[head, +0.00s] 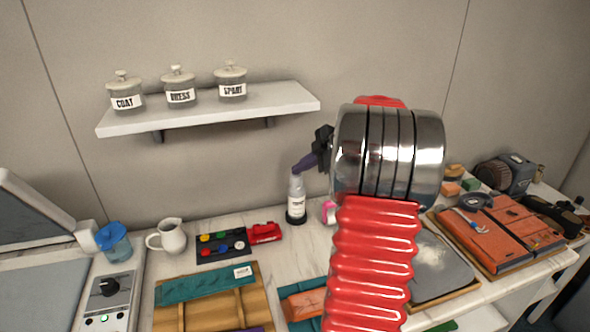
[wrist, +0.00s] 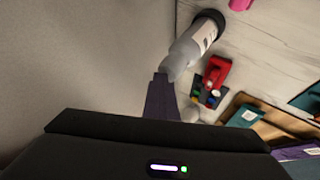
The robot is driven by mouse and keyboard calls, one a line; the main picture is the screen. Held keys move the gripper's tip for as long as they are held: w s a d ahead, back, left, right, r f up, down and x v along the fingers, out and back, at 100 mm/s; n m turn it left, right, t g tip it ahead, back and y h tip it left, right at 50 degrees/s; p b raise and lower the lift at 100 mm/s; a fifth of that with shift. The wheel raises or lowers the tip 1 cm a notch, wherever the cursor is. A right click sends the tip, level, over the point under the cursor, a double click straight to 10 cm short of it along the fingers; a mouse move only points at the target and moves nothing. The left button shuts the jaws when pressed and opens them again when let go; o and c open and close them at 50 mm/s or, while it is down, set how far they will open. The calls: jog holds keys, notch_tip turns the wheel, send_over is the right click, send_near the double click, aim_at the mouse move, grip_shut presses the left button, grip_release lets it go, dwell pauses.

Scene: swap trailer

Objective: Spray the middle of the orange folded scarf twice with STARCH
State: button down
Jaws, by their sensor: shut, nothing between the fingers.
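A pale spray bottle (head: 297,195) with a dark base and a white label stands upright on the counter near the back wall; the lettering is too small to read. It also shows in the wrist view (wrist: 196,42). My gripper (head: 302,168), with purple fingers, is shut and empty at the bottle's top; its fingers overlap the bottle top in the wrist view (wrist: 162,82), and I cannot tell whether they touch. A folded orange cloth (head: 305,303) lies at the front, partly hidden by my arm. Larger orange folded pieces (head: 490,240) lie on a board at the right. I cannot tell which is the scarf.
A shelf (head: 210,108) with three labelled jars hangs on the wall above. A white jug (head: 172,236), a dark palette (head: 222,246) and a red object (head: 264,233) stand left of the bottle. A wooden tray (head: 216,308) holds teal cloth. A grey mat (head: 432,268) has a pale patch.

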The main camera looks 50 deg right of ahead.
aim_at(301, 176)
jog(key=shift+s+f, duration=0.2)
jog(key=shift+f, duration=0.25)
jog(key=shift+w+r, duration=0.15)
jog(key=shift+r, duration=3.15)
notch_tip(301, 176, up, 3)
jog(key=shift+w+r, duration=0.1)
